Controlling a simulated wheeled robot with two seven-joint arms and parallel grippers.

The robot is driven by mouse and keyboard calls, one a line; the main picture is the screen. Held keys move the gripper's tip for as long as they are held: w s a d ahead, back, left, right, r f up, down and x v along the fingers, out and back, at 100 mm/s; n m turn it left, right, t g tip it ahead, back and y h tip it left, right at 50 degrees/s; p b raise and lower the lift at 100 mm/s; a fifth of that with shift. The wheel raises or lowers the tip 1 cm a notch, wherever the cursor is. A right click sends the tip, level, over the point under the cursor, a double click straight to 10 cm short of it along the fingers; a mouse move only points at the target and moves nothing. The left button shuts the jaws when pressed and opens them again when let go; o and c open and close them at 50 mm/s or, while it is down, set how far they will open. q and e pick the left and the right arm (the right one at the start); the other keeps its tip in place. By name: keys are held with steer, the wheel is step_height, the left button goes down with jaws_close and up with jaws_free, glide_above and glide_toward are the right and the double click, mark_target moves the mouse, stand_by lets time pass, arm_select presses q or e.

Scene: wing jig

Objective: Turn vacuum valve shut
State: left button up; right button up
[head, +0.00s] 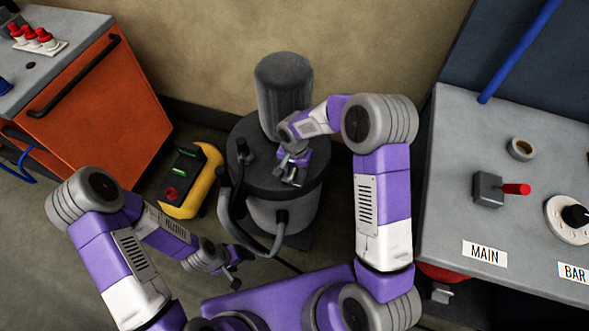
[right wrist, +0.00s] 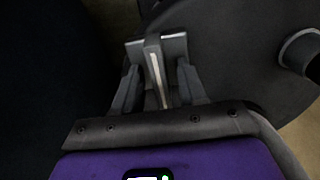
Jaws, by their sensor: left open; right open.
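A dark round pump-like canister (head: 285,215) stands on the floor, with a grey cylinder on its lid. My right gripper (head: 293,172) is over its lid. In the right wrist view my right gripper's open fingers (right wrist: 160,92) stand on either side of a grey handle with a pale stripe (right wrist: 155,68); I cannot tell whether they touch it. It looks like the valve's handle, but no label shows. In the head view the gripper largely hides the handle. My left gripper (head: 232,268) is open and empty, low at the canister's left.
A yellow-and-black device (head: 190,180) stands left of the canister. An orange cabinet (head: 95,105) is at the left. At the right, a grey bench (head: 455,150) carries a red-tipped lever (head: 500,190) marked MAIN and a dial (head: 570,217) marked BAR. Hoses curve beside the canister.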

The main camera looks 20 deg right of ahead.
jaws_close()
